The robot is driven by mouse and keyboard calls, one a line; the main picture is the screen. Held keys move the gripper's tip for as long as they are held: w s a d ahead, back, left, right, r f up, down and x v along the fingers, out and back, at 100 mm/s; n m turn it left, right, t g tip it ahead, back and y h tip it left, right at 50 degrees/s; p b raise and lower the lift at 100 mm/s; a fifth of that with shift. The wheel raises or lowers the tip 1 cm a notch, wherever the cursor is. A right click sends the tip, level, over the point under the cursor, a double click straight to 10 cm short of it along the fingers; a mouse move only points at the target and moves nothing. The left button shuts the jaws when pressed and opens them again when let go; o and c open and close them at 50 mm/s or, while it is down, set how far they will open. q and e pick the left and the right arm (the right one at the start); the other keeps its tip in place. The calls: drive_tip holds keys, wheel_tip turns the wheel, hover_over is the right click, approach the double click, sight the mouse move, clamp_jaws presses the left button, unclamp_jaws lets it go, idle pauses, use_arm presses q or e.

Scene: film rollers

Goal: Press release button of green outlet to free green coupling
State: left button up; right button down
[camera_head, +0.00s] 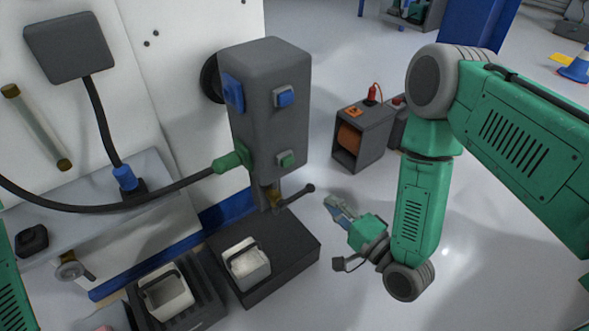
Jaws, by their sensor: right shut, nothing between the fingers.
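The grey outlet box (268,120) stands upright at the middle of the head view. The green release button (286,160) is low on its front face. The green coupling (231,160) sits at the box's left side, with a black hose (165,198) running left from it. My right gripper (331,203) is shut and empty, to the right of and lower in the picture than the green button, clearly apart from it. Its fingers point up and left. Only a piece of my left arm shows at the left edge; its gripper is out of view.
A blue button (284,96) and blue outlet (233,92) are higher on the box. A blue coupling (124,177) stands on the ledge at left. A black lever (297,196) sticks out below the box, near my right gripper. White containers (246,264) stand below.

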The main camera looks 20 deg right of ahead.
sight(289, 164)
drive_tip(key=b+x, duration=0.3)
drive_tip(key=x, duration=1)
drive_tip(key=shift+w+a+f, duration=0.1)
drive_tip(key=shift+w, duration=0.3)
